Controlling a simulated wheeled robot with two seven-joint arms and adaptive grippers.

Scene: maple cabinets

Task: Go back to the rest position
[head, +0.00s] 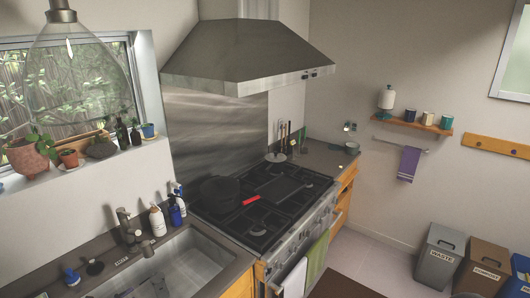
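Neither of my grippers shows in the head view, and no part of my arms can be made out. The head view looks over a kitchen corner from above. A black stove (258,225) stands in the middle under a steel range hood (247,60). A dark pot (219,193) sits on its back left part, and something red (250,200) lies just right of the pot. Whether the red piece is joined to the pot, I cannot tell.
A steel sink (185,265) with a tap and soap bottles is at the lower left. Bins (438,256) stand at the lower right. A wall shelf (414,124) holds cups. The floor (365,255) between stove and bins is partly clear, with a dark mat below.

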